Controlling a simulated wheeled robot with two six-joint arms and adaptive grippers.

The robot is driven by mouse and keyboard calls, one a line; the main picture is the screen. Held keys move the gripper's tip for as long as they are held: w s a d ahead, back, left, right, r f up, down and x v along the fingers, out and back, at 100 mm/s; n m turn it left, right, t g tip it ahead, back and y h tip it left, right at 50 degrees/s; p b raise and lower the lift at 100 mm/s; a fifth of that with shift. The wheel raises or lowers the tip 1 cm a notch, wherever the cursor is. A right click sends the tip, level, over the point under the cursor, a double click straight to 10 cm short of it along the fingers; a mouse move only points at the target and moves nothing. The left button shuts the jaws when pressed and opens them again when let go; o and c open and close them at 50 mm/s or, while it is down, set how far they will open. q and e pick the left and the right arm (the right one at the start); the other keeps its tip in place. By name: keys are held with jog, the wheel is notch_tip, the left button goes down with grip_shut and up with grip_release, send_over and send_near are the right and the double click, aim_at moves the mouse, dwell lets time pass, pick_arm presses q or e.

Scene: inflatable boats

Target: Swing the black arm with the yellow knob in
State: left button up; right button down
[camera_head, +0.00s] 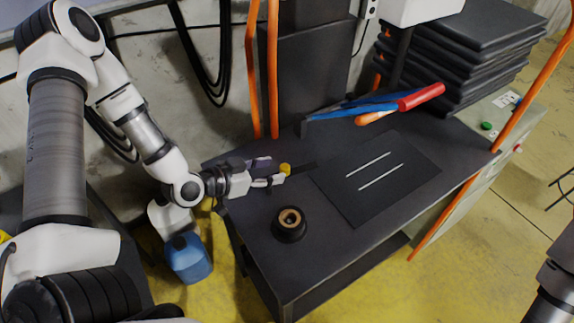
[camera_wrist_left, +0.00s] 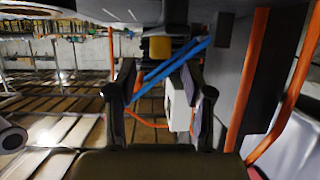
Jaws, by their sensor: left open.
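The yellow knob (camera_head: 285,169) stands at the left edge of the dark table. The black arm (camera_head: 303,168) is a thin dark bar running from it to the right, toward the flat black plate. My left gripper (camera_head: 270,172) reaches in from the left, open, with its fingertips close to the knob. In the left wrist view the knob (camera_wrist_left: 160,47) shows ahead, between the two spread fingers (camera_wrist_left: 160,80) and toward the top. I cannot tell whether a finger touches it. The black arm is hard to make out there. My right gripper is out of view; only part of that arm shows at lower right.
A black plate (camera_head: 375,178) with two white slots lies on the table (camera_head: 330,245). A black round cup (camera_head: 290,226) stands in front. Stacked black slabs (camera_head: 455,55) are at back right. Orange posts (camera_head: 272,70) rise behind; a blue container (camera_head: 188,259) is below left.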

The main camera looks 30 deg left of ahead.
aim_at(284, 168)
pick_arm(q)
jog(key=shift+x, duration=2.55)
jog(key=shift+r, duration=0.1)
grip_shut()
jog(key=shift+m+h, duration=0.5)
jog(key=m+g+h+p, duration=0.1)
jog(key=m, duration=0.1)
jog(key=s+d+m+g+h+p, duration=0.1)
jog(key=g+h, duration=0.1)
jog(key=shift+s+r+m, duration=0.15)
jog(key=shift+m, duration=0.25)
jog(key=m+g+h+p, duration=0.1)
jog(key=g, duration=0.1)
jog(key=s+m+g+h+p, duration=0.1)
jog(key=m+g, duration=0.1)
jog(key=s+m+g+h+p, duration=0.1)
jog(key=m+g, duration=0.1)
jog(key=shift+d, duration=0.2)
jog(key=m+g, duration=0.1)
jog(key=s+m+g+p, duration=0.1)
jog(key=m+g, duration=0.1)
jog(key=shift+s+a+m+g, duration=0.15)
jog(key=shift+s+m+g, duration=0.15)
jog(key=shift+m+g, duration=0.65)
jog(key=shift+s+a+m+g, duration=0.15)
jog(key=shift+s+m+g, duration=0.15)
jog(key=shift+m+g, duration=0.6)
jog(key=shift+g, duration=0.25)
